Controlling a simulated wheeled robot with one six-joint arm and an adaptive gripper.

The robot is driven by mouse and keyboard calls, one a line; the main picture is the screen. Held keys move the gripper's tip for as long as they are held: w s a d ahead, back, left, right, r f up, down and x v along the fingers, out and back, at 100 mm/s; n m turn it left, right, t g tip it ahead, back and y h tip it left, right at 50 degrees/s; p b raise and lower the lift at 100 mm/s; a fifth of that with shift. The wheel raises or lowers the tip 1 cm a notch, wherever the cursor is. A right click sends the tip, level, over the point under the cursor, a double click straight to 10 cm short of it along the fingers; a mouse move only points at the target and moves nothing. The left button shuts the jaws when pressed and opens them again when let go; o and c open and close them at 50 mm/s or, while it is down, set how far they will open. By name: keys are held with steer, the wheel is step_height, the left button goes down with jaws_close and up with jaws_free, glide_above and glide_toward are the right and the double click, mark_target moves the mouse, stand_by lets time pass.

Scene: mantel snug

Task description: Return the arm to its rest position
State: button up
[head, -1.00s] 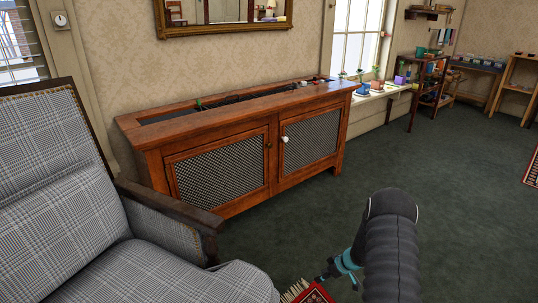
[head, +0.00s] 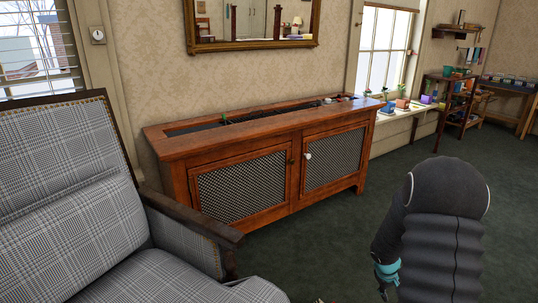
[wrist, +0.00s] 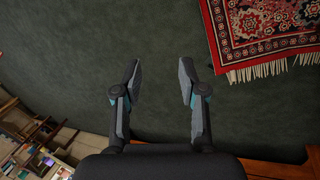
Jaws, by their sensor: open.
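My gripper (wrist: 159,82) shows in the wrist view with its two fingers apart and nothing between them. Green carpet lies beyond the fingertips. In the head view my arm stands at the lower right, its dark padded links in front of the floor.
A wooden cabinet (head: 240,145) with mesh doors stands against the wall, to the left of my arm. A plaid armchair (head: 75,190) fills the left side. A red fringed rug (wrist: 265,30) lies on the green carpet (wrist: 105,45). Small pots line the windowsill (head: 405,130). Floor right of the cabinet is clear.

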steer(key=s+a+r+m+t+y, duration=0.1)
steer(key=s+a+r, duration=0.6)
steer(key=r, duration=0.3)
steer(key=s+a+r+t+y, duration=0.1)
steer(key=s+a+r+t, duration=0.1)
steer(key=s+a+r, duration=0.6)
steer(key=s+a+r+m+t+y, duration=0.1)
steer(key=s+a+r+y, duration=0.1)
steer(key=s+a+r, duration=0.5)
steer(key=s+r, duration=0.3)
steer(key=r, duration=0.3)
steer(key=shift+s+a+m, duration=0.2)
steer(key=shift+m, duration=0.1)
steer(key=shift+r, duration=0.1)
